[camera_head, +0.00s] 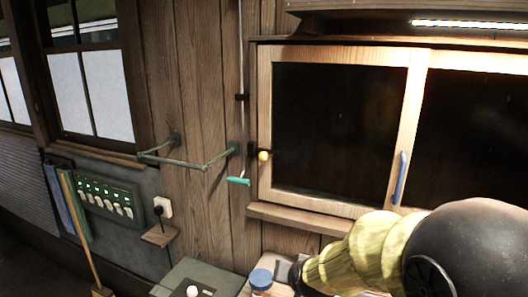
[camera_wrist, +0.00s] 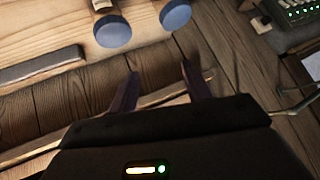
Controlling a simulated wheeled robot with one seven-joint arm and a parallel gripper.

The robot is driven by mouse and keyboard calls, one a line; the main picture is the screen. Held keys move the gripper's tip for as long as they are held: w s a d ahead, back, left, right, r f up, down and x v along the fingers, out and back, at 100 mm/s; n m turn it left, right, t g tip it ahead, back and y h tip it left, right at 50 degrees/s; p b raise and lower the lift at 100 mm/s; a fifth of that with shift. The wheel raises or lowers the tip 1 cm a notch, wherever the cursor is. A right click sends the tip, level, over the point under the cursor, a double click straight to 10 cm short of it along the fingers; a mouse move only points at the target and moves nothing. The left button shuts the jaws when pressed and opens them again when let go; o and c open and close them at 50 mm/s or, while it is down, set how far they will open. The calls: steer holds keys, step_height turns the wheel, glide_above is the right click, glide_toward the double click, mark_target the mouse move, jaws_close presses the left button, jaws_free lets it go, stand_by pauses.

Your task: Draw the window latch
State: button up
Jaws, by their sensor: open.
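The window latch, with a round yellow knob (camera_head: 263,156) on a short dark bar, sits on the left upright of the wooden window frame (camera_head: 264,110). A blue handle (camera_head: 399,178) is on the window's middle upright. In the wrist view, my gripper (camera_wrist: 160,76) is open, with its two dark fingers apart and nothing between them. The latch is not visible in the wrist view. In the head view, my arm is low at the right, below the window, well apart from the latch; its fingers are not clear there.
A wooden sill (camera_head: 310,214) juts out under the window. A vertical rod with a teal grip (camera_head: 238,181) hangs left of the latch, beside a green wall rail (camera_head: 185,163). A blue-lidded jar (camera_head: 261,279) stands below; two blue discs (camera_wrist: 112,31) show in the wrist view.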

mark_target(262, 157)
steer(key=w+a+r+m+t+h+p, duration=0.2)
steer(key=w+a+r+m+t, duration=0.2)
steer(key=r, duration=0.5)
steer(key=w+a+r+m+t+h+p, duration=0.2)
steer(key=w+a+r+m, duration=0.4)
steer(key=r, duration=0.4)
steer(key=w+m+t+h, duration=0.1)
steer(key=t, duration=0.1)
steer(key=shift+w+a+r+t+p, duration=0.15)
steer(key=shift+a+r+t+p, duration=0.15)
steer(key=shift+t, duration=0.1)
steer(key=shift+w, duration=0.15)
steer(key=w+d+p, duration=0.1)
steer(key=w+p, duration=0.1)
steer(key=w, duration=0.3)
steer(key=w+d+p, duration=0.1)
steer(key=w+p, duration=0.2)
steer(key=w, duration=0.2)
steer(key=w+d+p, duration=0.1)
steer(key=w+p, duration=0.2)
steer(key=w, duration=0.3)
steer(key=shift+d+r, duration=0.1)
steer(key=shift+w+d, duration=0.1)
steer(key=shift+w, duration=0.35)
jaws_close()
